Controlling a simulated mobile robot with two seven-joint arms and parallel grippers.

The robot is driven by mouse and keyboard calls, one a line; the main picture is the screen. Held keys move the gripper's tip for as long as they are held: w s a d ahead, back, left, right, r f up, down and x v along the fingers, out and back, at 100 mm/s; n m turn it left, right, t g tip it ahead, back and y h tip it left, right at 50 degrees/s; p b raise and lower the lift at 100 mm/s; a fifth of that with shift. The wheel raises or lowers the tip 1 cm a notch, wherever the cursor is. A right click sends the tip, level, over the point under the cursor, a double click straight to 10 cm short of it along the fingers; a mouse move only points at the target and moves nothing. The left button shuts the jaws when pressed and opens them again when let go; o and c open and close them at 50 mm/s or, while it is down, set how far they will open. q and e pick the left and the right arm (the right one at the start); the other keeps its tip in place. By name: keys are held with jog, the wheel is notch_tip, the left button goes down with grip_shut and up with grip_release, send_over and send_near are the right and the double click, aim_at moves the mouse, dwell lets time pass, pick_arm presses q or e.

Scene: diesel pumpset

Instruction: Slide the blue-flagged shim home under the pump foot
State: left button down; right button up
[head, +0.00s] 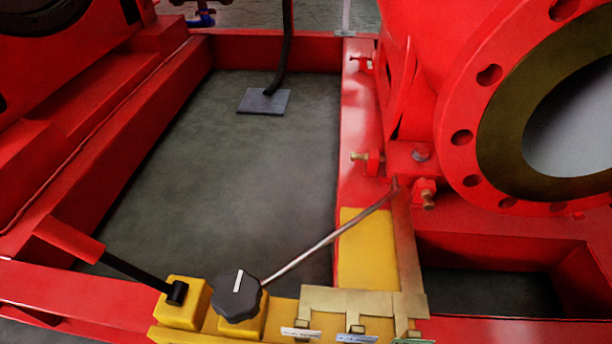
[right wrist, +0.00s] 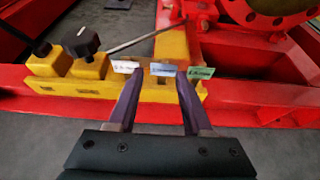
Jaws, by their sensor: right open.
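The blue-flagged shim's blue tag (head: 356,338) hangs at the bottom edge of the head view, between a white tag (head: 301,332) and a green tag. In the right wrist view the blue tag (right wrist: 163,69) lies between the fingertips of my right gripper (right wrist: 161,82). The fingers are spread, with visible gaps on both sides of the tag. The tan shim plates (head: 350,300) lie on the yellow block. The pump foot (head: 408,158) is red, bolted, on the frame rail behind. My left gripper is in neither view.
A thin metal bar (head: 325,241) slants from near the black knob (head: 238,296) to the pump foot. A red-handled black lever (head: 125,267) sticks out left of the yellow block (head: 184,303). The large round flange (head: 472,135) overhangs the right side. The floor inside the frame is mostly open.

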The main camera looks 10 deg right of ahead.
aim_at(359, 339)
jog(key=w+d+f+b, duration=0.2)
jog(key=w, duration=0.1)
jog(key=shift+w+f+b, duration=0.25)
jog(key=shift+b, duration=0.1)
jog(key=b+x, duration=0.1)
jog(key=x, duration=0.1)
jog(key=b+x, duration=0.1)
jog(key=x, duration=0.2)
jog(key=shift+w+a+r, duration=0.2)
jog(key=shift+d, duration=0.1)
jog(key=c, duration=0.5)
grip_shut()
dwell(0.3)
